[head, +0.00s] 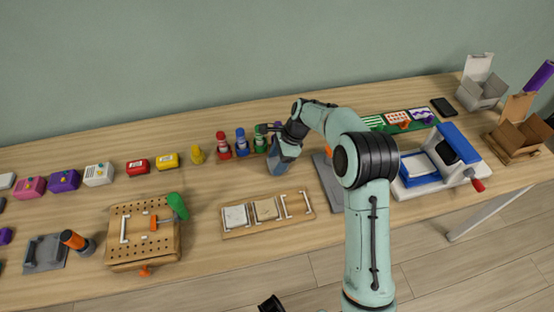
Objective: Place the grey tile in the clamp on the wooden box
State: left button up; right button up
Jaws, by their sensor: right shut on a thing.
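My right gripper (285,148) is above the middle of the table, shut on a flat blue-grey piece, the grey tile (279,164), which hangs tilted below it. The fingers partly hide the tile. The wooden box (118,250) stands at the left front, its top dotted with holes. The clamp on it has a white bracket (124,230), an orange part (161,222) and a green handle (177,205). The tile is well to the right of the clamp. My left gripper does not show clearly.
A wooden tray (235,234) holds a whitish tile (235,216) and a beige tile (265,209); its right slot is empty. Several coloured bottles (222,148) stand behind the gripper. A blue-and-white machine (425,170) is at right. An orange-topped tool (75,241) stands left of the box.

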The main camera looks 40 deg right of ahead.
jog(key=o, duration=0.8)
jog(key=shift+f, duration=0.1)
jog(key=shift+c, duration=0.2)
jog(key=p+v, duration=0.2)
jog(key=v, duration=0.9)
jog(key=shift+r, duration=0.4)
jog(key=shift+o, duration=0.3)
jog(key=shift+d+r, duration=0.1)
jog(key=shift+r, duration=0.1)
jog(key=x, duration=0.3)
jog(key=d+x, duration=0.1)
jog(key=x, duration=0.1)
jog(key=shift+s+a+f+b, duration=0.15)
jog(key=shift+f+b, duration=0.15)
jog(key=shift+f, duration=0.2)
jog(key=shift+a+b+x, duration=0.15)
jog(key=shift+b+x, duration=0.05)
jog(key=shift+x, duration=1.4)
jog(key=shift+a+b+x, duration=0.15)
jog(key=shift+x, duration=1.45)
